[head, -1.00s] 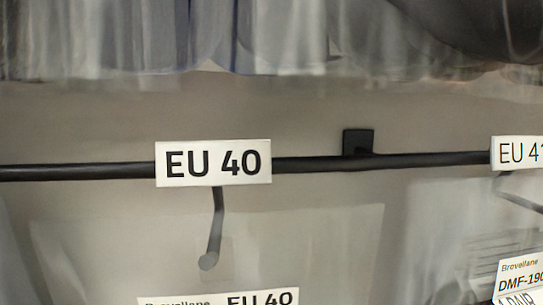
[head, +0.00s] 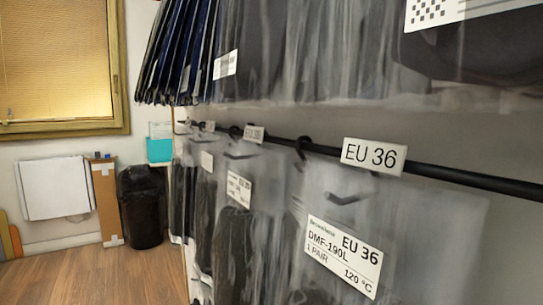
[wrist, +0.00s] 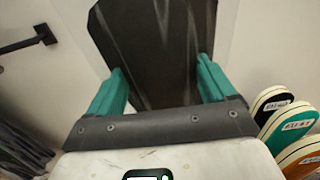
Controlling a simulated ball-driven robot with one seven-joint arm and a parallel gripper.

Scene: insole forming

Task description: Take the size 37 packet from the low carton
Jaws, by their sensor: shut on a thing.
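My gripper (wrist: 162,82) shows in the wrist view with its two teal fingers on either side of a dark packet (wrist: 150,40). It is shut on this packet, which has pale streaks like clear film. No size can be read on it. In the head view, a clear packet labelled EU 36 (head: 345,252) hangs on the rail under an EU 36 tag (head: 374,156). No size 37 label is readable, and I cannot make out the low carton in either view. My gripper is not in the head view.
A black rail (head: 470,182) runs along the wall with several hanging packets. More packets hang above it. A black bin (head: 142,210) and a brown cardboard piece (head: 106,200) stand at the far wall. Wooden floor (head: 120,270) is clear at left. Coloured insoles (wrist: 290,125) show beside my gripper.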

